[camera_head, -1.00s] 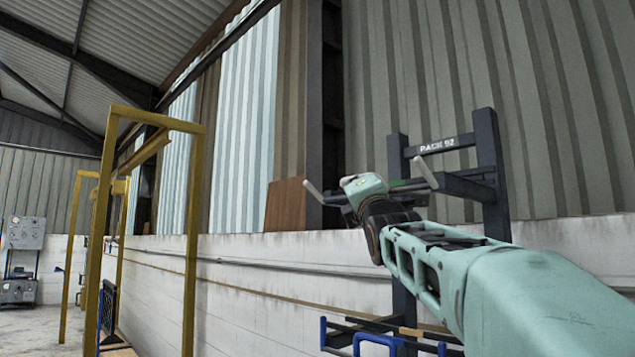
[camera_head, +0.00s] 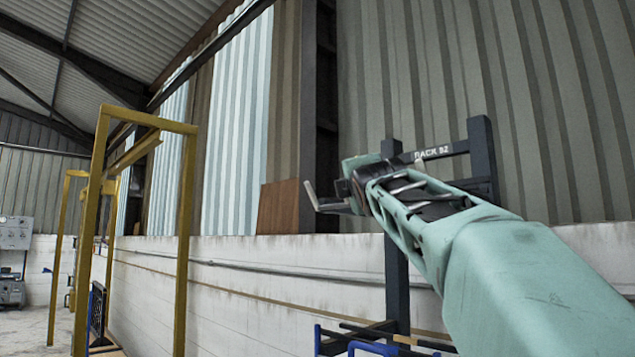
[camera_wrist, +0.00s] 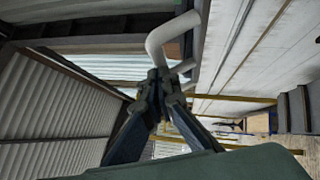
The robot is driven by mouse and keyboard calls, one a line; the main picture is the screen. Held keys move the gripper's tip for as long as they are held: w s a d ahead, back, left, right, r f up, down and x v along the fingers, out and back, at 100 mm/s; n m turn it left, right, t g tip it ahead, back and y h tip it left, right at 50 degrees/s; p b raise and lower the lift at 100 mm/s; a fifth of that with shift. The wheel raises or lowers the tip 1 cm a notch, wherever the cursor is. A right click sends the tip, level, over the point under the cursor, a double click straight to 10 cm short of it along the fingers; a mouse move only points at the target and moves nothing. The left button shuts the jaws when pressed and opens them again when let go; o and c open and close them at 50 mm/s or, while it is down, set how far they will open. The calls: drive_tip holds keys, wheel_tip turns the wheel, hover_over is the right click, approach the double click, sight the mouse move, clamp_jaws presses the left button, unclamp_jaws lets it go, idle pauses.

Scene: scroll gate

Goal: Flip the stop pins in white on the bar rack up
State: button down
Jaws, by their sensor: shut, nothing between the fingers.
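The dark bar rack (camera_head: 481,160) with a white-lettered label plate stands against the wall at right, partly behind my arm. A white stop pin (camera_head: 311,195) shows at the left end of a rack arm, its free end pointing up. A white piece, perhaps a second pin, shows through the openings of my arm; its pose is unclear. In the wrist view, a bent white pin (camera_wrist: 168,36) is just beyond my gripper (camera_wrist: 158,76). My gripper is shut and empty, its tips close to the pin; contact cannot be told.
A yellow frame (camera_head: 186,230) stands at left. A white wall (camera_head: 290,270) runs behind the rack, with corrugated cladding above and a brown board (camera_head: 279,207) on its ledge. Blue-ended bars (camera_head: 372,347) lie low in front. Open floor shows at far left.

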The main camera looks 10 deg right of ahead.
drive_tip(key=m+g+p, duration=0.1)
drive_tip(key=p, duration=0.3)
drive_tip(key=w+d+r+m+g+p, duration=0.1)
drive_tip(key=p, duration=0.3)
drive_tip(key=d+r+m+g+p, duration=0.1)
drive_tip(key=p, duration=0.3)
drive_tip(key=shift+w+d+r+m, duration=0.2)
drive_tip(key=shift+r+m, duration=0.05)
drive_tip(key=shift+m, duration=0.05)
drive_tip(key=shift+w+d+r, duration=0.1)
idle(0.3)
